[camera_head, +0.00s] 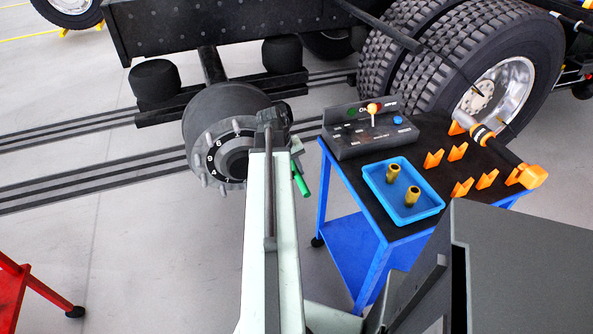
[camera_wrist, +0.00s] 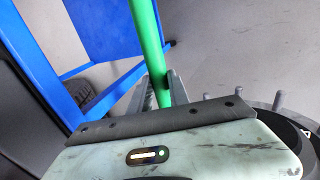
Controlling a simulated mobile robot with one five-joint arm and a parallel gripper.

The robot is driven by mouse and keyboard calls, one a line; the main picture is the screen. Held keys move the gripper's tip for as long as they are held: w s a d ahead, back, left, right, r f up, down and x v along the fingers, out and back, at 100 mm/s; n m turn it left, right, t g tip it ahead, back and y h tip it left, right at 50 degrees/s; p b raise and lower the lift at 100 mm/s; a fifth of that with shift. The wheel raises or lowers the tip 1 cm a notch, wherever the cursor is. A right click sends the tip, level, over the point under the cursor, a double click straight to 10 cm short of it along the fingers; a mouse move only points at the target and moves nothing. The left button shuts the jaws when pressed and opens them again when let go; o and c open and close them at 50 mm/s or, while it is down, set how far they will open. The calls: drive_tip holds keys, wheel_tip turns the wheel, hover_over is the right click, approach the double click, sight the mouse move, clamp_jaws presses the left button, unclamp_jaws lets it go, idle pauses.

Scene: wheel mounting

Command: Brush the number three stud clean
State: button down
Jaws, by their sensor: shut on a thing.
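My gripper (camera_head: 297,152) is beside the right side of the wheel hub (camera_head: 222,105), partly hidden behind my arm. It is shut on a green rod-like handle (camera_head: 302,184), likely the brush's. In the wrist view, the green handle (camera_wrist: 148,42) stands up between the jaws (camera_wrist: 160,92); no bristles show. The hub carries a ring of studs (camera_head: 209,139) around a dark numbered ring (camera_head: 222,158). My arm covers the ring's right part, and I cannot pick out the number three stud. Some studs (camera_wrist: 279,101) show at the right of the wrist view, apart from the handle.
A blue cart (camera_head: 345,215) stands right of the hub, with a control box (camera_head: 370,140), a blue tray (camera_head: 428,212) with two brass sockets, orange holders (camera_head: 457,152) and an orange-black tool (camera_head: 505,150). Large truck tyres (camera_head: 425,60) stand behind. A red stand (camera_head: 35,285) is at lower left.

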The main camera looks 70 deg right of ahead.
drive_tip(key=shift+w+d, duration=0.85)
drive_tip(key=shift+d, duration=0.2)
drive_tip(key=shift+w+d, duration=0.85)
drive_tip(key=shift+d, duration=0.2)
drive_tip(key=shift+s+a, duration=1.2)
drive_tip(key=shift+a, duration=0.25)
drive_tip(key=shift+w+d, duration=1.25)
drive_tip(key=shift+d, duration=0.25)
drive_tip(key=shift+s+a, duration=1.25)
drive_tip(key=shift+a, duration=0.25)
